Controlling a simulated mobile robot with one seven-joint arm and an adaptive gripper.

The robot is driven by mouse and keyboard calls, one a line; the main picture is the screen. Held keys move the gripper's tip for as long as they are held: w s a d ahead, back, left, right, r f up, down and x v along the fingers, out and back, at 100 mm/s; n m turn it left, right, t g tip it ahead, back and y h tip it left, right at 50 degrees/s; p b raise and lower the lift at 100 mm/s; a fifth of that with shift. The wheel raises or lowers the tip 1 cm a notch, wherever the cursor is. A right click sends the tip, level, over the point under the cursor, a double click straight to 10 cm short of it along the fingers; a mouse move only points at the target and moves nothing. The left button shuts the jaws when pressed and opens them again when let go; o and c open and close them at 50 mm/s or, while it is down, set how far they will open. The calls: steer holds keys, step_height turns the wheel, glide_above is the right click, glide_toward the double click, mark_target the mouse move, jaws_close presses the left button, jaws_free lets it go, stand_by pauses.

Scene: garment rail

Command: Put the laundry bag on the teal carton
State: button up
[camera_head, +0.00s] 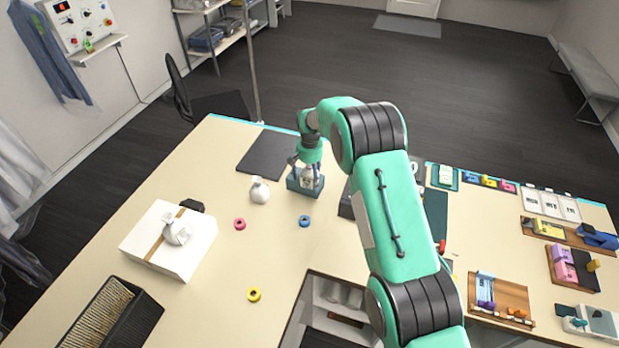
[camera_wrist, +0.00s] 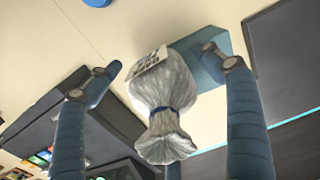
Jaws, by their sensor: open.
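The laundry bag (camera_wrist: 170,88) is a pale, crinkled sack tied with a blue band, with a printed label. It shows between my fingers in the wrist view and appears to rest on the teal carton (camera_wrist: 205,62). In the head view the bag (camera_head: 309,174) shows small on top of the carton (camera_head: 303,189), partly covered by my fingers. My gripper (camera_head: 306,172) points down over the carton. Its fingers stand open on both sides of the bag, with visible gaps in the wrist view. The exact contact under the bag is hidden.
A white sack-like object (camera_head: 260,190) stands just left of the carton. Further left are a white box (camera_head: 169,241) with a white item on top and a dark ribbed bin (camera_head: 112,314). A dark mat (camera_head: 266,153) lies behind. Pink, blue and yellow rings lie on the table.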

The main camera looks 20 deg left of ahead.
step_height(320, 180, up, 12)
steer(key=shift+r+b, duration=0.1)
steer(key=shift+b, duration=0.9)
stand_by(0.4)
